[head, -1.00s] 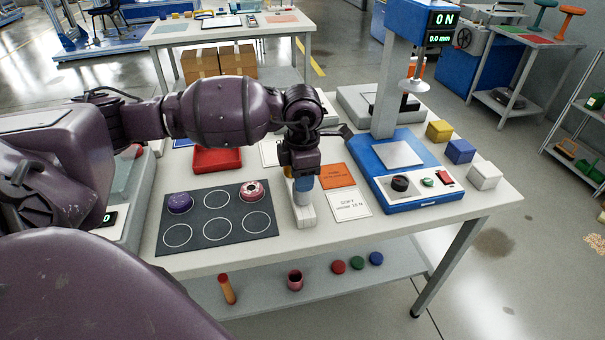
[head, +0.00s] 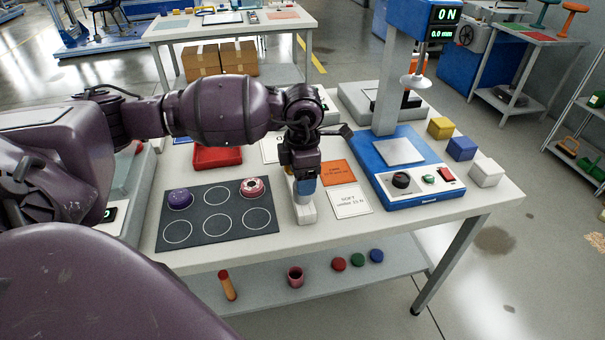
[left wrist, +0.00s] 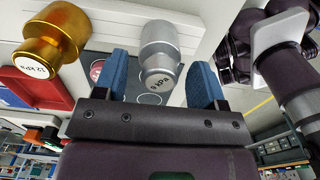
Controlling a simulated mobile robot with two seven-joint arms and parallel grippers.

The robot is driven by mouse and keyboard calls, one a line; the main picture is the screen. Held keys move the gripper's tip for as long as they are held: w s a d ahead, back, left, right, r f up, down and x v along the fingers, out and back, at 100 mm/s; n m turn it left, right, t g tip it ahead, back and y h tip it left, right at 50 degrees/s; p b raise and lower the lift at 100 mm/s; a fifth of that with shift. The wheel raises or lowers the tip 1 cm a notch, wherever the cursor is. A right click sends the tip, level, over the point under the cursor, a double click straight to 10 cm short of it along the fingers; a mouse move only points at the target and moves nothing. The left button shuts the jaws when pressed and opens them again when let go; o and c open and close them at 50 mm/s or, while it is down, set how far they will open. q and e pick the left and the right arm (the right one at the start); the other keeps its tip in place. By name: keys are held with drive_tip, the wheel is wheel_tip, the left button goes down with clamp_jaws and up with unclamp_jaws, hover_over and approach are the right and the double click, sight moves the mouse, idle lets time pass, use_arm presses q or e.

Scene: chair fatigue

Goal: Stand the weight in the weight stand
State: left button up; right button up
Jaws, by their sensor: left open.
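A gold weight (left wrist: 60,35) marked 12 kPa is to the left. I cannot tell which white surface is the weight stand. The arm hides this area in the head view. My right gripper is not in view.
The dark mat (head: 205,213) has circles, with a purple piece (head: 180,199) and a pink-and-white piece (head: 252,188). A red tray (head: 217,157) is behind. A blue test press (head: 410,165) stands right, beside colored blocks (head: 461,149). Cards (head: 350,201) lie between.

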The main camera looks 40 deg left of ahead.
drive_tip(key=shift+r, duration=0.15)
use_arm(q)
wheel_tip(320, 180, up, 3)
wheel_tip(320, 180, up, 7)
drive_tip(key=shift+f+p, duration=0.1)
drive_tip(key=shift+p, duration=0.3)
drive_tip(key=shift+r, duration=0.6)
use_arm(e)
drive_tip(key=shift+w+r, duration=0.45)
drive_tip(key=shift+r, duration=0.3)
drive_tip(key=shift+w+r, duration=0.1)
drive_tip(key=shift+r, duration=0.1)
